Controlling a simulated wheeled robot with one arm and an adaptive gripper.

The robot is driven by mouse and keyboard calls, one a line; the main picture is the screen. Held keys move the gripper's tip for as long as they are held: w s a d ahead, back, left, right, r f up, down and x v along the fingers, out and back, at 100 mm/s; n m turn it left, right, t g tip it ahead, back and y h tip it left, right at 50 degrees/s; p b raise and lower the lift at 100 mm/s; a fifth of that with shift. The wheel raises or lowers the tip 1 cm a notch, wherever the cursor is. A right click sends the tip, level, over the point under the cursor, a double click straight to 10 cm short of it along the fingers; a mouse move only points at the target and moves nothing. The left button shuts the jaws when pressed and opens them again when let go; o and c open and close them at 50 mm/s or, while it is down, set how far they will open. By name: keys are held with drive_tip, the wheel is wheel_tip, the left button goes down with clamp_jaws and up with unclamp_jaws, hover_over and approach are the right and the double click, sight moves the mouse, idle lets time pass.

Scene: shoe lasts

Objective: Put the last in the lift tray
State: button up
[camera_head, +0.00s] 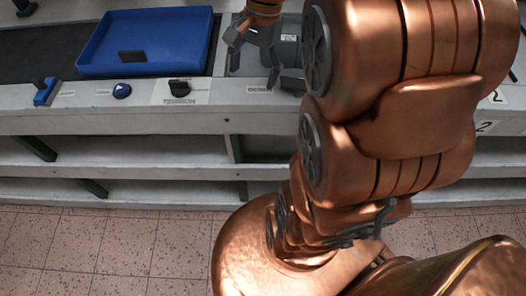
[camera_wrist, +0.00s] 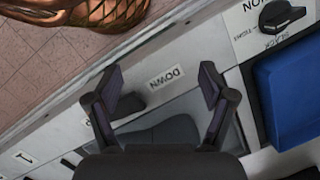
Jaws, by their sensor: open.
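My gripper (camera_head: 254,60) is open over the grey recessed bay right of the blue tray, with nothing between its fingertips. In the wrist view my gripper (camera_wrist: 160,84) has its fingers spread wide. A smooth dark grey rounded shape, seemingly the last (camera_wrist: 172,132), lies below and between the fingers, partly hidden by the gripper body. It lies in a grey recess, perhaps the lift tray (camera_wrist: 232,140). I cannot tell whether the fingers touch it. In the head view my gripper and arm largely hide this bay.
A blue tray (camera_head: 180,40) with a small black block (camera_head: 132,56) stands on the dark belt to the left. A blue-based switch (camera_head: 45,92), a blue button (camera_head: 121,91) and a black knob (camera_head: 179,89) line the front ledge. A DOWN label (camera_wrist: 166,78) marks the bay's edge.

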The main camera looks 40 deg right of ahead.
drive_tip(key=s+a+f+n+h, duration=0.1)
drive_tip(key=s+a+f+n, duration=0.1)
drive_tip(key=s+a+n, duration=0.1)
drive_tip(key=s+a+f+n+g, duration=0.1)
drive_tip(key=s+a+f+n, duration=0.1)
drive_tip(key=s+n, duration=0.3)
drive_tip(key=s+a+f+n+h, duration=0.1)
drive_tip(key=s+a+f+n, duration=0.1)
drive_tip(key=s+a+n, duration=0.2)
drive_tip(key=s+n, duration=0.1)
drive_tip(key=s, duration=0.2)
drive_tip(key=shift+s+h, duration=0.25)
drive_tip(key=shift+h, duration=0.05)
drive_tip(key=shift+a, duration=0.1)
wheel_tip(320, 180, up, 5)
drive_tip(key=p, duration=0.4)
drive_tip(key=shift+f+p, duration=0.15)
drive_tip(key=shift+p, duration=0.15)
